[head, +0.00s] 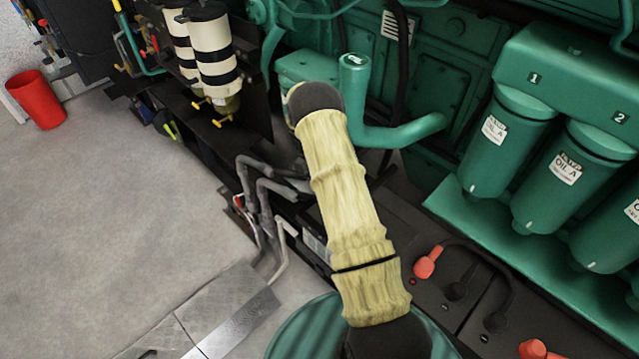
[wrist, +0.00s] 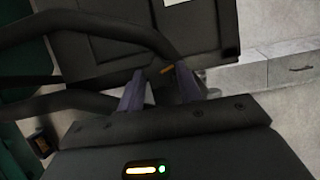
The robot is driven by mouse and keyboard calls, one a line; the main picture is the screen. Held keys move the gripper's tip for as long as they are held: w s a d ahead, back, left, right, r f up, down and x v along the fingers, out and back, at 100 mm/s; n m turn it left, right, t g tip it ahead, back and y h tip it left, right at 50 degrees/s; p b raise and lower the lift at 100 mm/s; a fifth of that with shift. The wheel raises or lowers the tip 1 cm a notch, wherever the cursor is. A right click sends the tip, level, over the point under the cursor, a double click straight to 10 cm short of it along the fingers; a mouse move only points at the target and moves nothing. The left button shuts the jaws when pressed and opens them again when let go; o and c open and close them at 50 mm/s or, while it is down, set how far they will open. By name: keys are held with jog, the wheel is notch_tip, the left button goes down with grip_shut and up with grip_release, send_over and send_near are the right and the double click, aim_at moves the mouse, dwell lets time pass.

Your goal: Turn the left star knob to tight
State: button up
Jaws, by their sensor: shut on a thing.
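In the wrist view my gripper (wrist: 160,90) has its two purple-grey fingers on either side of a small dark piece with an orange mark, which I take to be the star knob (wrist: 153,73). The fingers are closed on it. Its lobes and exact angle are too dark to make out. The knob sits in front of a dark box-like panel (wrist: 110,55). In the head view my sleeved arm reaches toward the green engine, and its end hides my gripper and the knob.
Thick dark hoses (wrist: 60,25) run close to the fingers in the wrist view. In the head view a green pipe (head: 356,100) stands right of my arm, with green oil filters (head: 505,140) farther right. Striped cylinders (head: 212,50) stand left. A red bin (head: 37,100) is on open floor.

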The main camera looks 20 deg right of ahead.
jog(key=shift+w+d+m+y, duration=0.15)
jog(key=shift+m+y, duration=0.45)
jog(key=shift+m, duration=1.1)
jog(key=o, duration=1)
jog(key=b+v, duration=0.1)
jog(key=v, duration=1.6)
jog(key=shift+w, duration=0.2)
jog(key=shift+d+r, duration=0.1)
